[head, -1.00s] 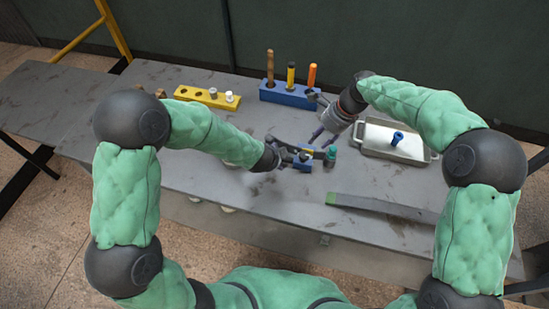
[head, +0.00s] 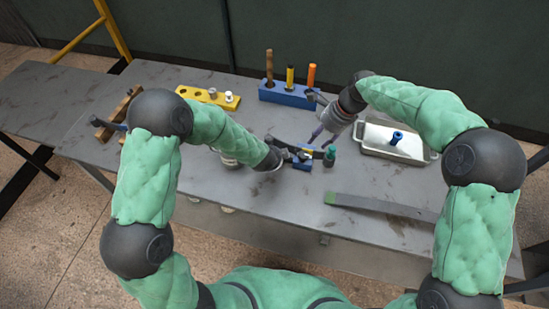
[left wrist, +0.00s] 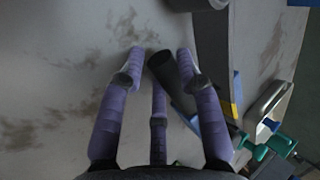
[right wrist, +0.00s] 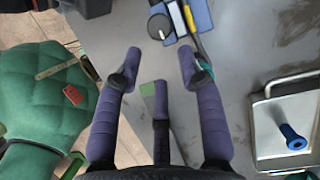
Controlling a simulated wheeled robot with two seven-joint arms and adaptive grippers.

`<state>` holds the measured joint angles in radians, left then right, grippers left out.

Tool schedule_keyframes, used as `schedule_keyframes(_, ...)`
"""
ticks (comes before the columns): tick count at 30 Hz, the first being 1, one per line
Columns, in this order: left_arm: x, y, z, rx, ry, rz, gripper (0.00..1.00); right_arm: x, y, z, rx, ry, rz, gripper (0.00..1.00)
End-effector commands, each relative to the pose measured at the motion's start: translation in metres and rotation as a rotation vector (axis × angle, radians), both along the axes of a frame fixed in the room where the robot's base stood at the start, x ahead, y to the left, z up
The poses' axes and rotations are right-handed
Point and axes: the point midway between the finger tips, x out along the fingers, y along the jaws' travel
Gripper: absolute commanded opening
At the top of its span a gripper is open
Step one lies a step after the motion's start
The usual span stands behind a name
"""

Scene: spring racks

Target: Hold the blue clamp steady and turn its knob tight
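The blue clamp (head: 302,165) lies mid-table, with a dark bar across it and a teal part (head: 329,156) at its right end. In the right wrist view its blue part (right wrist: 202,14) shows at the top, beside a round black knob (right wrist: 160,27). My left gripper (left wrist: 161,52) is open at the clamp's left side; a black cylindrical part (left wrist: 172,82) shows between its spread fingers, and I cannot tell whether they touch it. My right gripper (head: 322,137) is open and empty, just behind and above the clamp's right end; its spread fingers (right wrist: 158,62) point toward the clamp.
A grey tray (head: 430,157) with a blue bolt-like piece (head: 397,137) stands right. A blue rack (head: 290,97) with upright tools and a yellow rack (head: 195,96) stand behind. A flat bar (head: 385,207) lies in front right. A wooden piece (head: 120,112) lies left.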

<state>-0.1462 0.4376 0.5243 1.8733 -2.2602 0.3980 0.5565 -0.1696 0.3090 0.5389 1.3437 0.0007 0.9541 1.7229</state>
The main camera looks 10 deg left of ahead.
Motion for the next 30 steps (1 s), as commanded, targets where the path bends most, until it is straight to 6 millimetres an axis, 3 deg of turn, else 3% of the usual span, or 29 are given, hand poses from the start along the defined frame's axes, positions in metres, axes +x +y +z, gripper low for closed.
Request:
schedule_keyframes(4,0.000,0.000,0.000,-0.001,0.000,0.002,0.00,0.000,0.000,0.000,0.000,0.000,0.000,0.42)
schedule_keyframes(6,0.000,0.000,0.000,-0.001,0.000,0.002,0.00,0.000,0.000,0.000,-0.001,-0.002,0.005,0.60)
schedule_keyframes(11,0.000,0.000,0.000,-0.001,0.000,0.002,0.00,0.000,0.003,0.001,-0.013,-0.029,0.097,0.60)
schedule_keyframes(30,0.001,0.000,0.001,-0.002,-0.001,0.004,0.00,-0.002,0.026,0.015,-0.149,-0.305,1.285,0.60)
